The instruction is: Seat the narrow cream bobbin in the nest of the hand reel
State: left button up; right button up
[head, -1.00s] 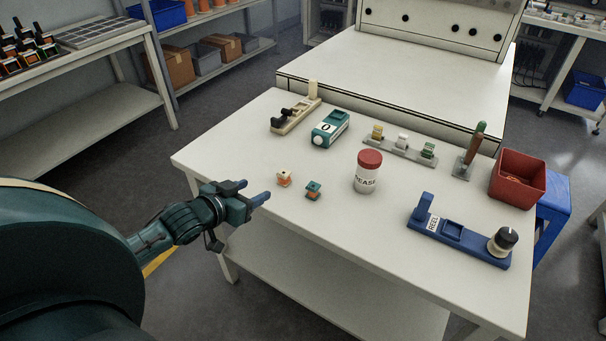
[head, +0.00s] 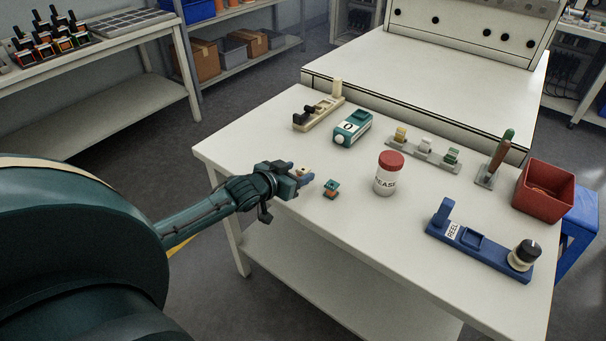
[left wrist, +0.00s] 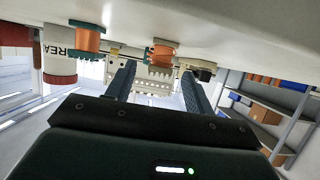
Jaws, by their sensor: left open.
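The cream bobbin with an orange core shows in the left wrist view (left wrist: 160,56) between the two fingertips, with a gap on each side. In the head view the cream bobbin (head: 306,173) is partly hidden by my left gripper (head: 298,176), which is open and low over the table at its left side. A teal-flanged bobbin with an orange core (head: 331,187) stands just right of it. The blue hand reel (head: 458,232) lies at the right front, with a REEL label, a square nest (head: 470,240) that looks empty, and a black-topped knob (head: 524,252). My right gripper is not in view.
A red-lidded grease jar (head: 388,173) stands between the bobbins and the reel. Behind are a teal device (head: 353,126), a cream fixture (head: 318,113), a grey rack (head: 425,153) and an upright handled tool (head: 497,158). A red bin (head: 543,190) stands at the right edge.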

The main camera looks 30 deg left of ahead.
aim_at(302, 170)
pick_arm(q)
jog(key=x, duration=0.3)
jog(key=shift+w, duration=0.1)
jog(key=c, duration=1)
